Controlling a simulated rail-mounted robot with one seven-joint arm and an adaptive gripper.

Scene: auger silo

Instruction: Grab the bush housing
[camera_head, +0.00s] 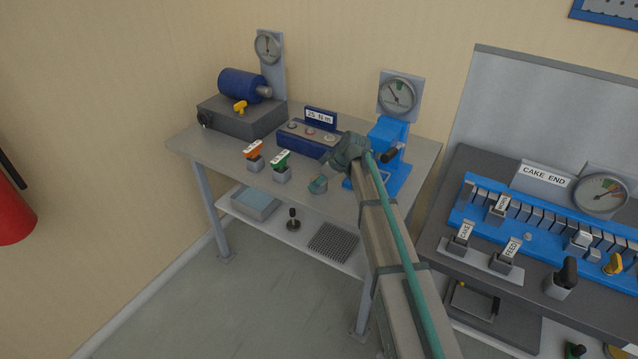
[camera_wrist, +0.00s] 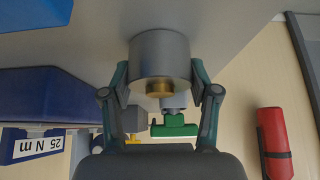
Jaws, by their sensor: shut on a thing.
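The bush housing (camera_wrist: 160,52) is a short grey cylinder with a brass-coloured bush (camera_wrist: 160,88) at its centre. It shows large at the top middle of the wrist view. The two fingers of my gripper (camera_wrist: 160,68) press on its left and right sides, shut on it. In the head view my gripper (camera_head: 319,184) is low over the front of the grey workbench (camera_head: 229,158), and the housing is hard to make out there. I cannot tell whether the housing touches the bench top.
A blue press with a gauge (camera_head: 398,93) stands right of my gripper. A blue control box (camera_head: 307,139) marked 25 N m is behind it. Orange-topped (camera_head: 254,153) and green-topped (camera_head: 281,165) tagged blocks stand to its left. A red cylinder (camera_wrist: 273,143) is on the wall.

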